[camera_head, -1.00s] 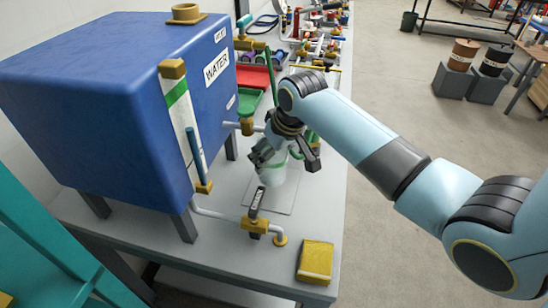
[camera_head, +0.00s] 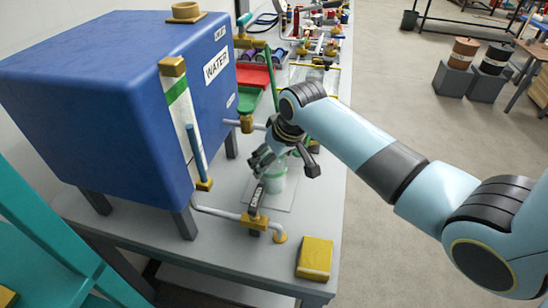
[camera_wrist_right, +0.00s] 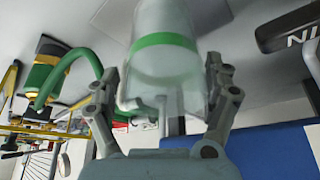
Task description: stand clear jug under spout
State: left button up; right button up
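The clear jug (camera_head: 276,182) with a green band stands upright, as far as I can tell, on a thin square plate (camera_head: 283,207) on the bench. My right gripper (camera_head: 286,165) is at its upper part. In the right wrist view the jug (camera_wrist_right: 165,50) lies between the two fingers (camera_wrist_right: 162,75), with narrow gaps at its sides; the fingers look open. A pipe (camera_head: 257,127) with a brass valve (camera_head: 247,125) leaves the blue water tank (camera_head: 120,95) toward the jug; its end is hidden behind my gripper. My left gripper is not in view.
A lower pipe with a brass valve (camera_head: 254,222) and upright black handle (camera_head: 256,199) stands just in front of the jug. A yellow block (camera_head: 314,258) lies at the bench's front corner. Green and red trays (camera_head: 250,102) and fittings fill the bench behind.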

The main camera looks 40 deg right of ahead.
jog(key=shift+o, duration=1.1)
jog(key=shift+s+a+f, duration=0.1)
jog(key=shift+s+f, duration=0.45)
jog(key=shift+f, duration=0.1)
jog(key=shift+r, duration=0.1)
jog(key=w+v, duration=0.1)
jog(key=v, duration=1.2)
jog(key=shift+w+d+r, duration=0.2)
jog(key=shift+w+r, duration=0.1)
